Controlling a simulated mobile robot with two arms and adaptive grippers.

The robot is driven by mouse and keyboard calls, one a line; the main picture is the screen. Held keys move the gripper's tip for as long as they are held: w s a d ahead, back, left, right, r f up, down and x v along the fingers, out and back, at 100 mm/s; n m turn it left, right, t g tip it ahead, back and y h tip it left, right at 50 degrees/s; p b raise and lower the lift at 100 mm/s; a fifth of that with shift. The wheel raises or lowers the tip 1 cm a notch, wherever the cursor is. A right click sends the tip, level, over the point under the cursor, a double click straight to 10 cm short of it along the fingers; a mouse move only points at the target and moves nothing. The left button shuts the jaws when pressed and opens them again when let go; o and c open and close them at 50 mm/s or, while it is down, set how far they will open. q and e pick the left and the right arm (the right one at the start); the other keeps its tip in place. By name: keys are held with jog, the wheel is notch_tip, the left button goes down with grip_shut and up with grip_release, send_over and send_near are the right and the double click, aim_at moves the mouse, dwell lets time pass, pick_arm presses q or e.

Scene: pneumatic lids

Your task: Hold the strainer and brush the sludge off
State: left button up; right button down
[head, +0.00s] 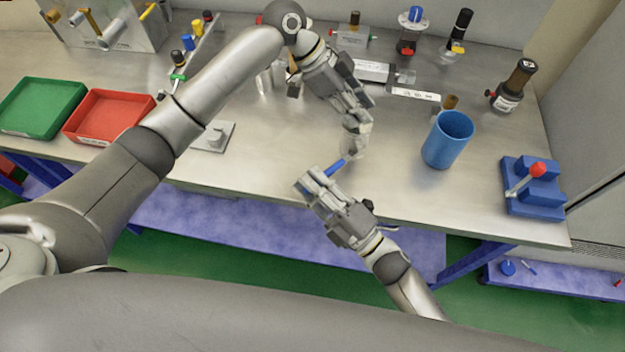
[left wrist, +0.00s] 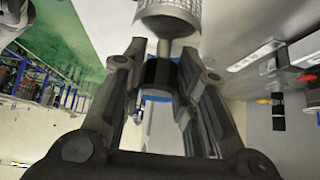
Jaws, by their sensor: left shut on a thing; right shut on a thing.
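My left gripper (head: 353,120) reaches down over the table's front area, shut on the strainer. In the left wrist view, the fingers (left wrist: 165,75) close around a black grip (left wrist: 160,72). Above it is a metal stem and the strainer's pale mesh cylinder (left wrist: 168,14); the strainer also shows small in the head view (head: 354,146). My right gripper (head: 312,180) is at the table's front edge, lower left of the strainer, shut on a slim blue tool (head: 336,167), which looks like the brush. Its tip points toward the strainer; whether they touch I cannot tell. Sludge cannot be made out.
A blue cup (head: 440,155) stands right of the strainer, and a blue block with a red-knobbed lever (head: 535,190) stands further right. Green (head: 40,106) and red (head: 105,114) trays are at the left. Fittings and bottles line the back.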

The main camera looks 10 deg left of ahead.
jog(key=f, duration=0.1)
jog(key=s+f, duration=0.1)
jog(key=shift+d+f, duration=0.1)
jog(key=shift+f, duration=0.2)
dwell(0.3)
jog(key=s, duration=0.6)
jog(key=shift+r, duration=0.2)
dwell(0.3)
dwell(0.8)
jog(key=shift+n+g+y, duration=0.3)
jog(key=shift+n+g, duration=0.2)
jog(key=shift+w+r, duration=0.45)
jog(key=shift+w, duration=0.4)
jog(key=shift+w+r, duration=0.45)
jog(key=shift+w, duration=0.45)
jog(key=shift+w+r, duration=0.45)
jog(key=shift+w, duration=0.4)
